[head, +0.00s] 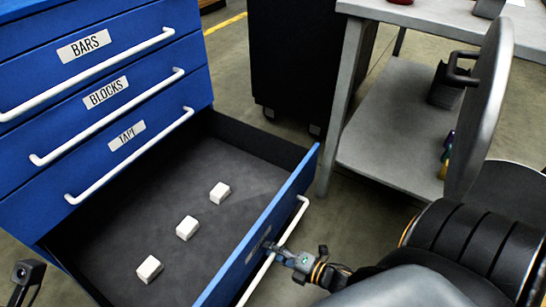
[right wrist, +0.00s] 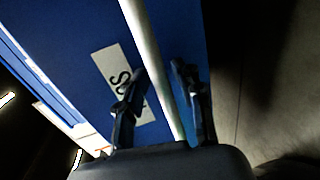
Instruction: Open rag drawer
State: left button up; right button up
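The blue rag drawer (head: 262,240) is the lowest one of the cabinet and stands pulled far out, its dark inside showing. Its front label (right wrist: 120,85) shows only partly in the right wrist view. Its white bar handle (head: 290,232) also runs between the fingers in the right wrist view (right wrist: 150,40).
Three white blocks (head: 187,227) lie in the open drawer. The drawers above, marked BARS, BLOCKS and TAPE (head: 127,135), are shut. A grey table with a lower shelf (head: 390,150) stands to the right, near the drawer's far corner. A black cabinet (head: 295,60) stands behind.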

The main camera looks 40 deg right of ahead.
jog(key=shift+s+d, duration=0.1)
jog(key=shift+s, duration=0.2)
jog(key=v, duration=1.1)
jog(key=shift+s, duration=0.2)
